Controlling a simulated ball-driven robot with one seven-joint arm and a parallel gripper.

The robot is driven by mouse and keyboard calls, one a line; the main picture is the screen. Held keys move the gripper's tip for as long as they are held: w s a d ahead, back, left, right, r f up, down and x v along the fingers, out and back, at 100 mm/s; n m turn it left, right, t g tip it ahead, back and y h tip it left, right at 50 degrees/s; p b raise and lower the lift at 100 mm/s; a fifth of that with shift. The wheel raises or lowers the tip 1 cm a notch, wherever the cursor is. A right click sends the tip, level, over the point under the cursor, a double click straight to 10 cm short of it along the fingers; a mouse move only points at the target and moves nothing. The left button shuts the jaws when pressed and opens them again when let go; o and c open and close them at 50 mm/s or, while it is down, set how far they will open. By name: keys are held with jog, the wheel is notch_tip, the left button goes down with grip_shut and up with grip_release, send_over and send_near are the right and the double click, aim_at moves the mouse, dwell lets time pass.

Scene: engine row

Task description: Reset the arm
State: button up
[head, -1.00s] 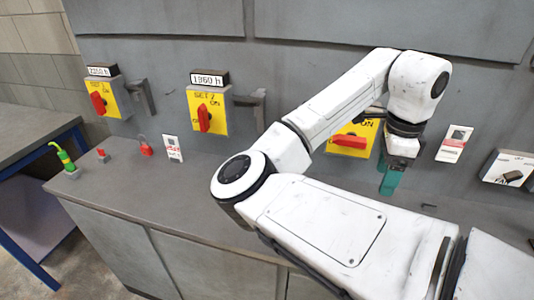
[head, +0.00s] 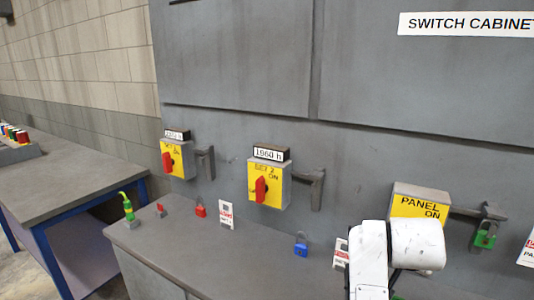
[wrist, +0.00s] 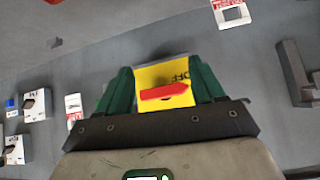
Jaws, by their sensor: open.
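My gripper (wrist: 162,80) shows in the wrist view as two green fingers spread apart, with nothing held. Between them, beyond the fingertips, is a yellow switch box (wrist: 150,76) with a red handle (wrist: 164,92); its lettering is upside down. In the head view my white arm (head: 370,265) stands at the lower right, in front of the bench.
Two yellow switch boxes (head: 177,160) (head: 268,185) are on the cabinet wall. A blue padlock (head: 300,245), red padlock (head: 200,208) and white tag (head: 226,214) are along the grey bench (head: 190,250). A green padlock (head: 484,236) hangs at right. A blue-legged table (head: 75,175) is at left.

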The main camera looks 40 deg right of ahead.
jog(key=a+f+n+t+y, duration=0.1)
jog(key=a+f+n+y, duration=0.3)
jog(key=a+f+n, duration=0.65)
jog(key=a+f+n+t+y, duration=0.1)
jog(key=a+f+n+y, duration=0.5)
jog(key=a, duration=1)
jog(key=s+f+m+g+h, duration=0.2)
jog(key=s+f+g, duration=0.2)
jog(key=s+f, duration=0.5)
jog(key=shift+s, duration=1.15)
